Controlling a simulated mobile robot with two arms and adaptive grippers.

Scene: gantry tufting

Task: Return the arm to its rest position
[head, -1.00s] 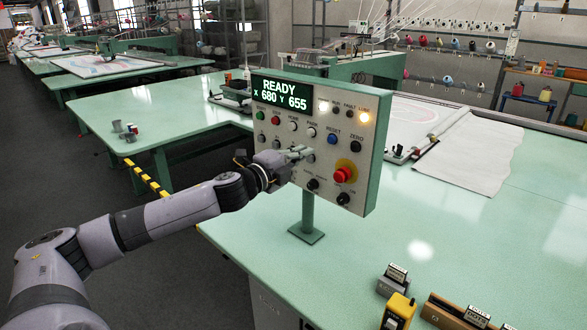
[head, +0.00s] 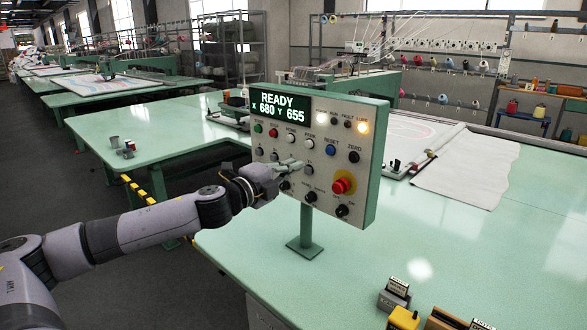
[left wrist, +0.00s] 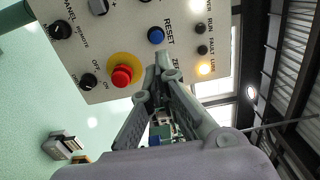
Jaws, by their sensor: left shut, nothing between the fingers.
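My left arm comes in from the left in the head view. Its gripper (head: 290,167) is shut and empty, in front of the lower left part of the control panel (head: 325,110). I cannot tell whether the fingertips touch the panel. In the left wrist view the closed fingers (left wrist: 165,68) show close to the panel (left wrist: 100,50), near the blue RESET button (left wrist: 156,36). The display (head: 280,107) reads READY, X 680 Y 655, and the LUBE lamp (head: 363,128) is lit. My right gripper is not in view.
The panel stands on a post (head: 306,222) on a green table (head: 440,250). Small labelled blocks (head: 395,292) and a yellow item (head: 403,318) sit at the front edge. White cloth (head: 470,170) lies at right. Dark floor (head: 110,190) is open left of the table.

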